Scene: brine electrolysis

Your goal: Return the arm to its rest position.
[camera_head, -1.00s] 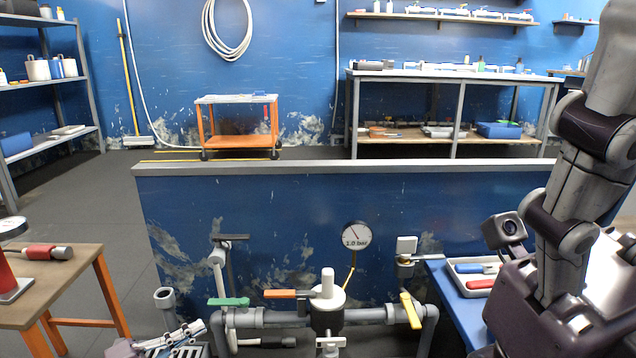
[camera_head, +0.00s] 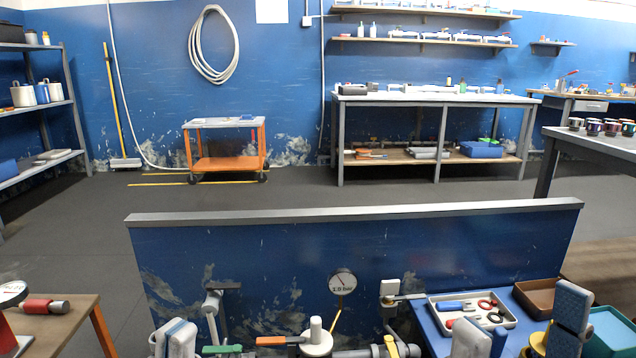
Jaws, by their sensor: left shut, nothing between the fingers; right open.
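My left gripper (camera_head: 175,338) shows at the bottom edge left of centre, with its fingers together and nothing seen between them. It is left of the green-handled valve (camera_head: 222,350) on the pipework. My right gripper (camera_head: 518,326) shows at the bottom right, its two fingers wide apart and empty. It is in front of the blue side table (camera_head: 430,325). The rest of both arms is below the picture's edge.
A low blue wall (camera_head: 250,250) stands behind the pipes, with a pressure gauge (camera_head: 342,282). A tray of tools (camera_head: 507,323), a brown bin (camera_head: 536,297) and a teal bin (camera_head: 610,335) are at right. A wooden table (camera_head: 60,325) is at left.

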